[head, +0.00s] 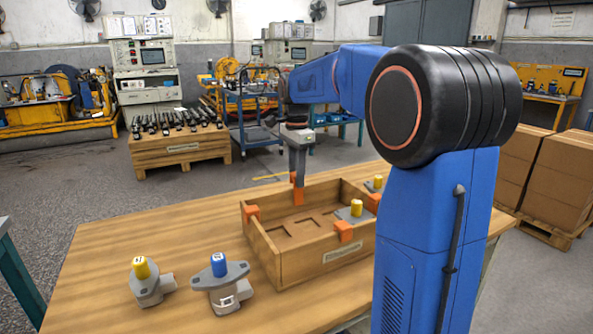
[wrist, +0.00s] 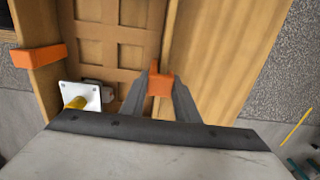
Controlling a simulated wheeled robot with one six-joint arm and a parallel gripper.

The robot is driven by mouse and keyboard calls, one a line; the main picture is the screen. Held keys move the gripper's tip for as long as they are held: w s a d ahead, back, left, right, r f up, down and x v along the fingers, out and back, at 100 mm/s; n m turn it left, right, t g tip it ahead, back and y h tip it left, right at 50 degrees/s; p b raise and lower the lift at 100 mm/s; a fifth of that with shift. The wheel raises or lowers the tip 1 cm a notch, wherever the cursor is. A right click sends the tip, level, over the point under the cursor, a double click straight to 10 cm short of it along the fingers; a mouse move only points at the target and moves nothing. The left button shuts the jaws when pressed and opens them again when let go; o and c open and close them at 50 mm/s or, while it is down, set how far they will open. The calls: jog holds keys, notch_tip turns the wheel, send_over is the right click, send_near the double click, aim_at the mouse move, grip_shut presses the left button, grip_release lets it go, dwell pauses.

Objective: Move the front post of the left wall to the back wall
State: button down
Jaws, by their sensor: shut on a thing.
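My gripper (head: 298,182) is shut on an orange post (head: 298,197) at the back wall of the wooden box (head: 310,273). In the wrist view my gripper's fingers (wrist: 160,85) grip both sides of this post (wrist: 160,80), which overlaps the wall's top edge. I cannot tell whether it is fully seated. Another orange post (head: 252,212) sits at the rear of the left wall. One post (head: 343,232) is on the front wall, and another (head: 374,203) is at the right, partly hidden by my arm. An orange post (wrist: 40,55) shows at the wrist view's left.
A yellow-topped part (head: 356,208) stands at the box's right, and another (head: 376,183) is behind it. A yellow-capped part (head: 146,285) and a blue-capped part (head: 222,285) stand left of the box. The table's left area (head: 150,225) is clear.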

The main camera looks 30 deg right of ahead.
jog(key=shift+f, duration=1.2)
jog(key=shift+f, duration=0.6)
jog(key=c, duration=1.3)
grip_release()
jog(key=shift+r, duration=0.1)
